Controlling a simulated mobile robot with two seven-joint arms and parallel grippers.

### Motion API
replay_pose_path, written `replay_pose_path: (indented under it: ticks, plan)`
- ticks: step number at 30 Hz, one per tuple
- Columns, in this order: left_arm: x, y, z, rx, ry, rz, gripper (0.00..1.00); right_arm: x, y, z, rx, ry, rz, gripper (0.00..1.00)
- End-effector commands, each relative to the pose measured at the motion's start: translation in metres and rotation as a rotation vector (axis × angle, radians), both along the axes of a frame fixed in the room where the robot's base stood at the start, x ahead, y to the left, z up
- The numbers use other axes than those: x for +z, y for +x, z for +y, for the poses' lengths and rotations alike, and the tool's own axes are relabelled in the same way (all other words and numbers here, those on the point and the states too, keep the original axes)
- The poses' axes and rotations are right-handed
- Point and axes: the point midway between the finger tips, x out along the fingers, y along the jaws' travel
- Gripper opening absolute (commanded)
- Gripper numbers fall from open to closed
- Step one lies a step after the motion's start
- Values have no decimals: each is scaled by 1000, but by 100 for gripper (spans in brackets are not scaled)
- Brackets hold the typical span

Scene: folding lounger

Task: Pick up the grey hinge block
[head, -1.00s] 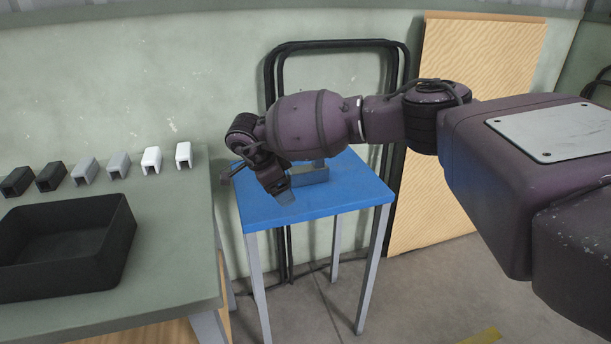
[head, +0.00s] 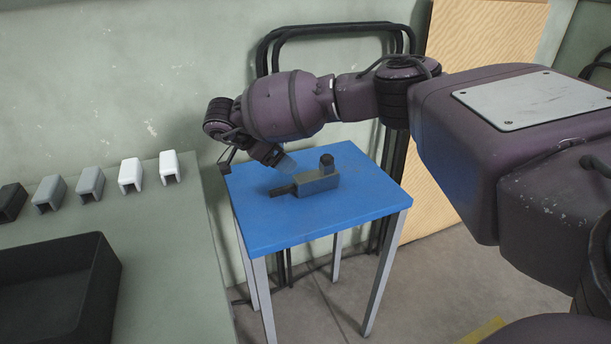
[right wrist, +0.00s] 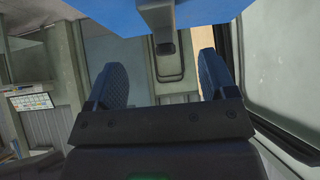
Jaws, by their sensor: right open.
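The grey hinge block (head: 319,182), an oblong grey body with a black knob on top and a black piece sticking out at its left end, lies on the blue table (head: 262,228). My right gripper (head: 282,162) is open and empty, up and to the left of the block and apart from it. In the right wrist view the open fingers (right wrist: 163,80) have nothing between them. There the block (right wrist: 155,12) shows at the top, its dark piece pointing towards the gap. My left gripper is not in view.
A green bench (head: 180,262) at left bears a black tray (head: 105,285) and a row of several black, grey and white U-shaped pieces (head: 90,184). A black tube frame (head: 335,27) leans on the wall behind the blue table. The table's front half is clear.

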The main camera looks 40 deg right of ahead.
Motion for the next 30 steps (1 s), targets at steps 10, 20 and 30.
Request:
replay_pose_path:
  ticks: [10,20,30]
  plan:
    - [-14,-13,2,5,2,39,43,-34,-7,-31,-2,-1,5,78]
    - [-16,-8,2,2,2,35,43,-51,-8,-48,-2,-1,4,78]
    - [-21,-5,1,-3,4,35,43,-75,-12,-74,-1,0,2,78]
